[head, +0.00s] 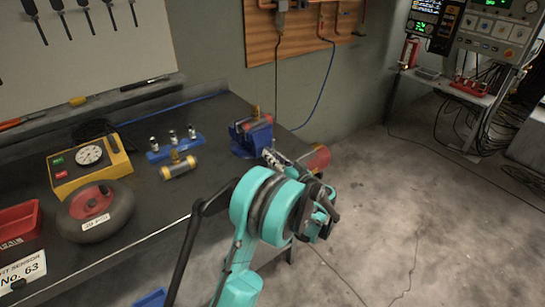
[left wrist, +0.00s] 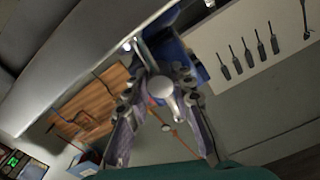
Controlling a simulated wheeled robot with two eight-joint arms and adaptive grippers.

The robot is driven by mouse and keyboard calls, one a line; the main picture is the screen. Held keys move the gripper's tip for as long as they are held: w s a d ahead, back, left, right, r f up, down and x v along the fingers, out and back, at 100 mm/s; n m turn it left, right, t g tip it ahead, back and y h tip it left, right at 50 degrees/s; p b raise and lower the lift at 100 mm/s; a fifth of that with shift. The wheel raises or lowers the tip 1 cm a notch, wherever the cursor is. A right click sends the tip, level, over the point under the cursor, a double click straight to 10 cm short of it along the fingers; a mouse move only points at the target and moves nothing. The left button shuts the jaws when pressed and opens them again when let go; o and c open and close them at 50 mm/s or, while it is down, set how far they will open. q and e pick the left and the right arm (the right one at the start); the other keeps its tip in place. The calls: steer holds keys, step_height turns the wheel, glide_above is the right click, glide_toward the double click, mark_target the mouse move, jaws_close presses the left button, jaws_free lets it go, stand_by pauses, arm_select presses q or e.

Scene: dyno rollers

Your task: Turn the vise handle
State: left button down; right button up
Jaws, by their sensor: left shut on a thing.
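The blue vise (head: 250,138) stands near the right edge of the dark workbench, with a brass and red piece at its top. My left gripper (head: 273,158) is at the vise's front right side, its tips partly hidden by my teal wrist. In the left wrist view, part of the blue vise (left wrist: 178,52) shows beyond the fingers. A silver handle with a round end (left wrist: 160,87) lies between the two fingers of the left gripper (left wrist: 161,95), which is shut on it. My right gripper is not in view.
The bench (head: 140,215) holds a yellow gauge box (head: 72,172), a black wheel (head: 95,210), a brass-ended cylinder (head: 179,169) and a blue socket holder (head: 160,153). A red cylinder (head: 318,157) shows behind my wrist. The floor (head: 440,225) at right is mostly clear.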

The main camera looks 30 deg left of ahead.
arm_select(q)
steer(key=c, duration=1.3)
jaws_free()
steer(key=shift+d, duration=0.1)
steer(key=shift+d, duration=0.1)
steer(key=v, duration=1.1)
steer(key=shift+s+d, duration=0.2)
steer(key=shift+d, duration=0.15)
